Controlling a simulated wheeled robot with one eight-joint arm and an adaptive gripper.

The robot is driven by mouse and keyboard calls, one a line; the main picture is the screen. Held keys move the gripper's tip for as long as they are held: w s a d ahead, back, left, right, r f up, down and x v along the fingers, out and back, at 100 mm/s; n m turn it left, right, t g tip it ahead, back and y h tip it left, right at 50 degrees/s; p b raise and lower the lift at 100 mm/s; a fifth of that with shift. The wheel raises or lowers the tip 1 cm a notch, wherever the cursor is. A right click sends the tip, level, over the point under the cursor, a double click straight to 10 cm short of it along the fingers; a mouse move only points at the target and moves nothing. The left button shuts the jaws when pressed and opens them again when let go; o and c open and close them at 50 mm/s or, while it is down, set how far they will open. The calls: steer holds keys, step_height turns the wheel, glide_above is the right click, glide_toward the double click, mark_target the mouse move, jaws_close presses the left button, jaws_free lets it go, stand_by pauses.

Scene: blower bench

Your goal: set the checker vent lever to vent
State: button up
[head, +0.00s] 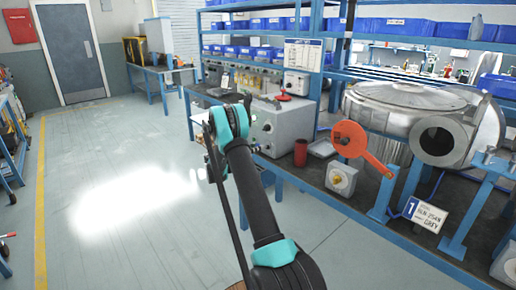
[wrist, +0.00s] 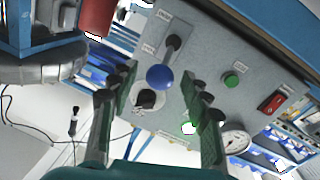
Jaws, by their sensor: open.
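In the wrist view, the grey checker panel (wrist: 205,62) faces me and looks tilted in the picture. A lever with a dark shaft (wrist: 173,44) and a blue ball knob (wrist: 160,77) stands out from it; small labels sit beside the shaft, too small to read. My gripper (wrist: 163,84) is open, its fingers on either side of the blue knob in the picture; I see no clear contact and cannot tell the depth. In the head view, the grey checker box (head: 285,125) stands on the bench, partly behind my arm; its lever is hidden there.
The panel also carries a black knob (wrist: 148,99), a green button (wrist: 231,80), a red switch (wrist: 272,102) and a gauge (wrist: 235,139). A red cup (head: 300,153) and an orange lever (head: 349,139) are to the right. Open floor (head: 115,200) lies left.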

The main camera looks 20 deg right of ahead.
steer(key=shift+x, duration=0.9)
jaws_close()
